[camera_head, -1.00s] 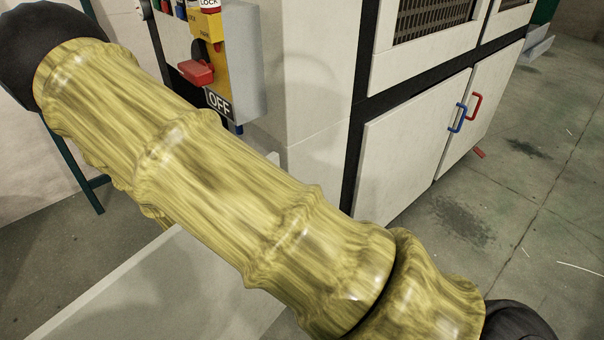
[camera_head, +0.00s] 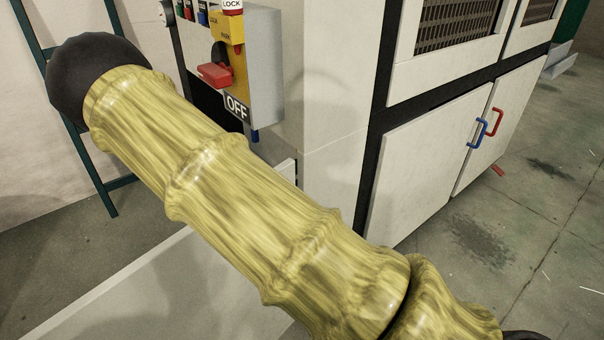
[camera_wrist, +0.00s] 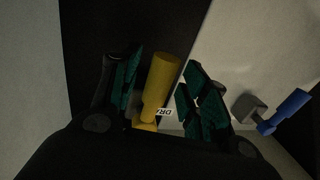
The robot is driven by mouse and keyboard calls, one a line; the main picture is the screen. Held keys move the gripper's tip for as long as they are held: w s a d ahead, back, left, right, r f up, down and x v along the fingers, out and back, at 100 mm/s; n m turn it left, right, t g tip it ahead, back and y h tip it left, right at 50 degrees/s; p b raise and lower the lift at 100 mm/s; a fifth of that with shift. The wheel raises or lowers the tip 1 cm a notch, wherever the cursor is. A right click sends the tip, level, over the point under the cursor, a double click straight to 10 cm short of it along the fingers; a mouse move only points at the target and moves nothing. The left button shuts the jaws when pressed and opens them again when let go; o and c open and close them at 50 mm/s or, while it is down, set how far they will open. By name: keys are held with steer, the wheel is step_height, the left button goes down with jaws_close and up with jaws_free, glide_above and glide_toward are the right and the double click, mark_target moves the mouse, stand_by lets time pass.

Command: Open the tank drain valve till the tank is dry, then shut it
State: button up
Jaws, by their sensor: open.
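In the wrist view, a yellow handle (camera_wrist: 164,78) stands between the two fingers of my gripper (camera_wrist: 161,88). The fingers are open, one on each side of the handle, with gaps visible; I cannot tell whether either touches it. The tank itself and any water level cannot be made out. In the head view my gripper is not visible and my arm covers the middle.
A blue handle (camera_wrist: 289,110) on a grey fitting is right of my gripper. The head view shows a grey switch box (camera_head: 265,62) with a red handle (camera_head: 215,75) and an OFF sign, a white cabinet (camera_head: 415,165) and a teal frame (camera_head: 109,188).

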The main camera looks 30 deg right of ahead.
steer(key=shift+w+d, duration=0.15)
steer(key=shift+d, duration=0.35)
jaws_close()
steer(key=shift+d, duration=0.1)
